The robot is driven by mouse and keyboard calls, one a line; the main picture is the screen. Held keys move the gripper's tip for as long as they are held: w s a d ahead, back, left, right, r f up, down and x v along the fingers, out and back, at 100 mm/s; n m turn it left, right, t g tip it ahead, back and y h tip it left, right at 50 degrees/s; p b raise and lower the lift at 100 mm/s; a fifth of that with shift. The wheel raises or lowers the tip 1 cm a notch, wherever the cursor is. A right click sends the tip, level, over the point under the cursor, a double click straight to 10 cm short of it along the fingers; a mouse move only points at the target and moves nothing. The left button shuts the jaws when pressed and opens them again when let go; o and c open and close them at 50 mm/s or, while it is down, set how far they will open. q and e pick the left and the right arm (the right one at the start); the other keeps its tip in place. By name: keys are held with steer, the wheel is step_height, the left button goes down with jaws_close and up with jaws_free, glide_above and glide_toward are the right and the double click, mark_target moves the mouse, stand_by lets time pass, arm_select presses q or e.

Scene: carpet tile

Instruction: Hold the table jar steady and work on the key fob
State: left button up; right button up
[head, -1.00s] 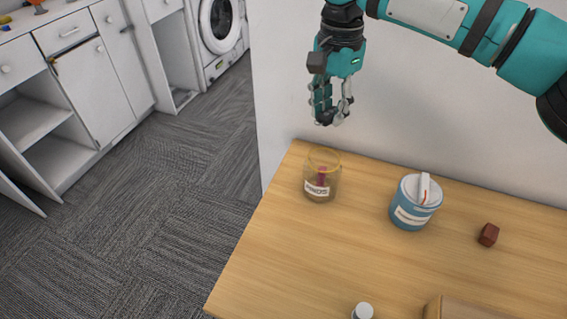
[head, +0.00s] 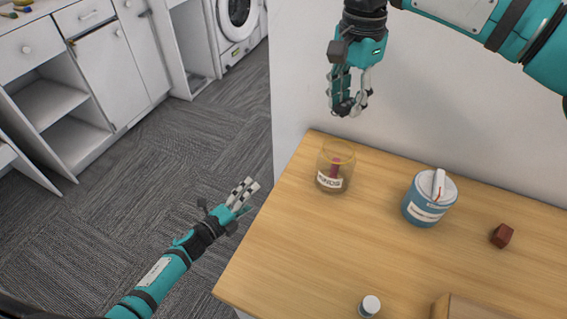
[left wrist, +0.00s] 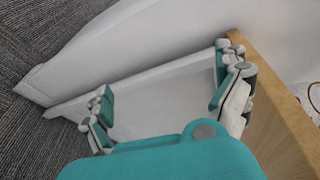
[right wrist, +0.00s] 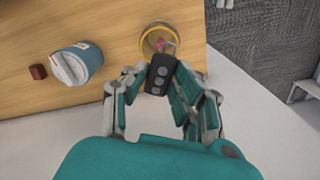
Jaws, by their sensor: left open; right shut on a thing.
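The table jar (head: 334,170), clear amber glass with a white label and a dark red thing inside, stands upright near the table's back left corner. It also shows in the right wrist view (right wrist: 158,41). My right gripper (head: 348,106) hangs above and behind the jar, apart from it. It is shut on the key fob (right wrist: 158,76), dark with several grey round buttons, which is hard to make out in the head view. My left gripper (head: 246,190) is open and empty, left of the table's edge. In the left wrist view its spread fingers (left wrist: 165,80) have nothing between them.
On the wooden table (head: 290,250) stand a blue canister (head: 428,200) with a white lid, a dark red block (head: 501,236), a white-capped bottle (head: 369,306) and a brown box (head: 470,308). A wall rises behind the table. The tabletop left of centre is clear.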

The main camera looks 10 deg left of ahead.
arm_select(q)
steer(key=w+d+r+m+h, duration=0.2)
steer(key=d+r+m+h, duration=0.15)
steer(key=r+m, duration=0.5)
steer(key=m+g+h, duration=0.6)
steer(key=m+g, duration=0.1)
steer(key=m, duration=0.9)
glide_toward(335, 165)
steer(key=w, duration=0.1)
steer(key=a, duration=0.1)
steer(key=w, duration=0.1)
steer(key=shift+w+a+f, duration=0.15)
steer(key=shift+w+f, duration=0.2)
steer(key=shift+w+d, duration=0.1)
steer(key=shift+d, duration=0.25)
steer(key=x, duration=1.1)
steer(key=shift+f, duration=0.25)
steer(key=c, duration=1.3)
steer(key=shift+o, duration=0.2)
